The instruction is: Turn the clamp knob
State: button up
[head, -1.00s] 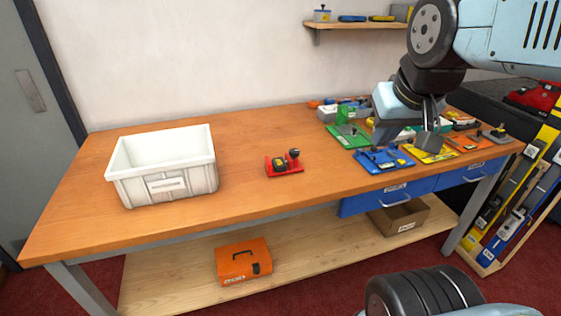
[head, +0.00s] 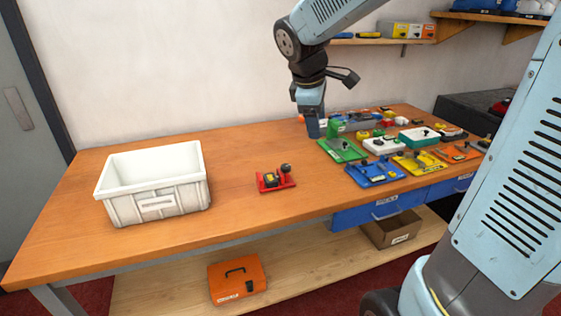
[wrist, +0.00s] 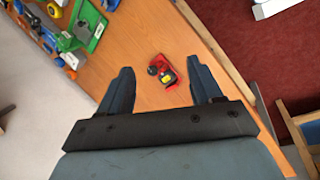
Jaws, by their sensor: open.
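A small red fixture (head: 275,185) with a black round knob (head: 285,168) on a post and a black-and-yellow block lies alone on the bench, right of the white bin. Which fixture is the clamp is not labelled legibly. My gripper (head: 313,130) is above the bench, behind and to the right of the red fixture, clear of it. In the wrist view my gripper (wrist: 162,72) has its fingers spread and empty. The red fixture (wrist: 173,82) and its dark knob (wrist: 153,70) show between the fingers, farther away on the wooden top.
A white bin (head: 152,205) stands at the bench's left. Green (head: 345,152), blue (head: 375,173) and yellow (head: 420,164) boards with small parts crowd the right side. The bench top (head: 232,165) around the red fixture is clear. A shelf (head: 385,41) hangs on the wall.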

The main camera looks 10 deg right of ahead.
jog(key=w+a+f+n, duration=0.4)
jog(key=w+f+n, duration=0.15)
jog(key=w, duration=0.25)
jog(key=n, duration=0.6)
send_near(285, 166)
jog(key=shift+g+h, duration=0.3)
jog(key=shift+g, duration=0.2)
jog(key=x, duration=0.5)
jog(key=w+x, duration=0.1)
jog(key=x, duration=0.2)
jog(key=shift+a+f, duration=0.15)
jog(key=shift+f, duration=0.05)
jog(key=shift+c, duration=0.2)
jog(key=c, duration=1)
jog(key=shift+m, duration=0.25)
